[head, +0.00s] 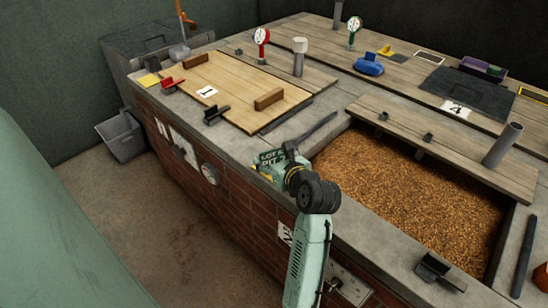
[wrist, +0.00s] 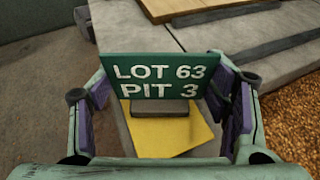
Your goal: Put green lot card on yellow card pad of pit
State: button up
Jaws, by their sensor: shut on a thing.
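The green lot card (wrist: 160,75), reading "LOT 63 PIT 3", stands upright between the fingers of my gripper (wrist: 165,108), which is shut on it. The card also shows in the head view (head: 270,157), beside my gripper (head: 286,170). Its grey-brown foot (wrist: 160,108) is over the yellow card pad (wrist: 170,135) on the ledge. I cannot tell whether the foot touches the pad. In the head view a strip of the yellow pad (head: 262,170) shows beneath the card, partly hidden by my gripper.
An open pit of brown grain (head: 410,185) lies right of my gripper. A dark bar (head: 312,130) lies on the ledge behind it. A wooden lid marked 1 (head: 235,85) is at left. Another yellow pad (head: 149,80) lies at the far left corner. A grey bin (head: 122,135) stands on the floor.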

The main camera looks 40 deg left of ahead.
jog(key=shift+f, duration=0.2)
jog(key=o, duration=1)
jog(key=shift+r, duration=0.1)
